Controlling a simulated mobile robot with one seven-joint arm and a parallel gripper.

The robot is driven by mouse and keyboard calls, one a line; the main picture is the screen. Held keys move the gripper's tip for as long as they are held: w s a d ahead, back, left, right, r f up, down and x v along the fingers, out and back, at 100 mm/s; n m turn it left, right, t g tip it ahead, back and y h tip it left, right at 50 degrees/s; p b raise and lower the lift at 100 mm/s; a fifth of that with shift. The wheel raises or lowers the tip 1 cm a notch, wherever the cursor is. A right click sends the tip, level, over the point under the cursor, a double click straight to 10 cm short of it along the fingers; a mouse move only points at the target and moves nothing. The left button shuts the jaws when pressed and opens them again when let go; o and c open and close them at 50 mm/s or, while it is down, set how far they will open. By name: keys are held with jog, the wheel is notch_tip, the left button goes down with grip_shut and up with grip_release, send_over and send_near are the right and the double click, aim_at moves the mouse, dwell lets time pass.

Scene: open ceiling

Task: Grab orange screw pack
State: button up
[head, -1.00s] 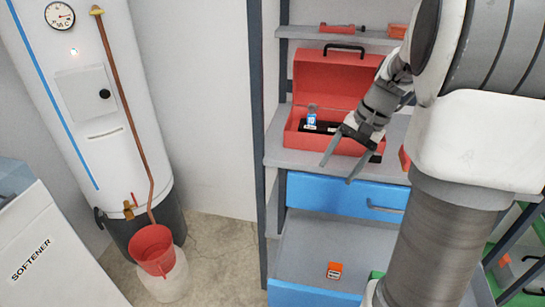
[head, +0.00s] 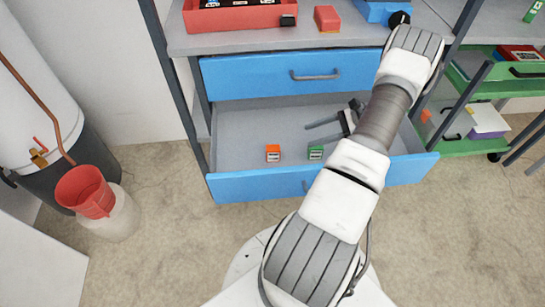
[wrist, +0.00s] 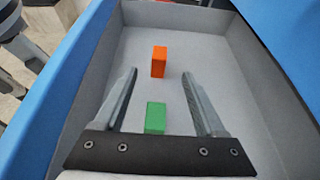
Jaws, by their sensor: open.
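The orange screw pack (head: 273,153) is a small box standing in the open blue drawer (head: 255,187), left of a green pack (head: 315,152). In the wrist view the orange pack (wrist: 159,61) stands beyond the fingertips, near the picture's middle. The green pack (wrist: 155,117) shows nearer, between the fingers. My gripper (head: 325,133) is over the drawer, to the right of the orange pack. In the wrist view my gripper (wrist: 160,73) is open with nothing held. It points along the drawer towards the orange pack.
A closed blue drawer (head: 250,76) sits above the open one. A red toolbox (head: 235,20) and a red box (head: 327,18) stand on the shelf top. A red bucket (head: 86,192) is on the left. A green cart (head: 478,90) stands at the right.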

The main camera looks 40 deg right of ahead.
aim_at(273, 153)
jog(key=shift+s+f, duration=0.1)
jog(key=shift+f, duration=0.35)
jog(key=b+x, duration=0.2)
jog(key=x, duration=1.5)
jog(key=shift+w+r+b, duration=0.1)
jog(key=shift+w+b, duration=0.1)
jog(key=shift+b, duration=0.2)
grip_shut()
